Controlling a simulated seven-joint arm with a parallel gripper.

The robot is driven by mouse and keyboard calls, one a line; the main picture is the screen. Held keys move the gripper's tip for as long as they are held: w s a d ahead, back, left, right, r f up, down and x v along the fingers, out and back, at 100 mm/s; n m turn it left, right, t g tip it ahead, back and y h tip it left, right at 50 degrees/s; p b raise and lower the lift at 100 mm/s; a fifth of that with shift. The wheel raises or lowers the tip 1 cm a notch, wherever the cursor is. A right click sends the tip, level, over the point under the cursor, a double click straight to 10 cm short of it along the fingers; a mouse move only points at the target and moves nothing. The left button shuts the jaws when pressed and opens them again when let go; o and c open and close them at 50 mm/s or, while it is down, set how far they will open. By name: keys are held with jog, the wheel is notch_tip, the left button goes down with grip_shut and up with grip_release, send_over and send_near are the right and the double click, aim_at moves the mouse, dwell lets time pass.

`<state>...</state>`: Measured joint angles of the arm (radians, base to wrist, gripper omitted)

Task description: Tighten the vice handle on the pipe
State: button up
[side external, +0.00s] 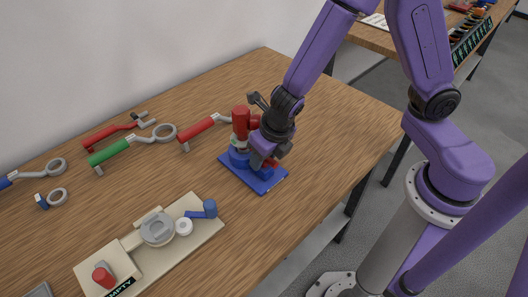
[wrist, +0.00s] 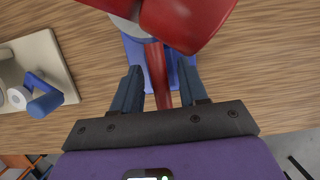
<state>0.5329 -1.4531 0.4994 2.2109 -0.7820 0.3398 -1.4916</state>
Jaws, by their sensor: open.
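The vice stands on a blue base plate (side external: 264,181) near the table's front edge, and the plate also shows in the wrist view (wrist: 180,68). A thick red pipe piece (side external: 241,122) rises upright from it, and large red parts (wrist: 188,20) fill the top of the wrist view. A slim red bar, which looks like the vice handle (wrist: 156,72), runs between the two fingers of my gripper (wrist: 160,84). The fingers are open, one on each side of the bar, with gaps visible. In the side view my gripper (side external: 266,155) is low at the vice and hides much of it.
A beige board (side external: 205,238) with a grey valve (side external: 157,229) and a blue-handled part (side external: 203,210) lies to the left. Red, green (side external: 120,150) and blue-handled wrenches lie behind. Table right of the vice is clear.

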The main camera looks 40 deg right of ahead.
grip_shut()
jog(key=shift+m+h, duration=0.5)
jog(key=shift+m, duration=1.2)
jog(key=shift+m, duration=0.8)
jog(key=shift+m+g+h, duration=0.3)
jog(key=shift+m+h, duration=0.2)
jog(key=shift+m, duration=0.5)
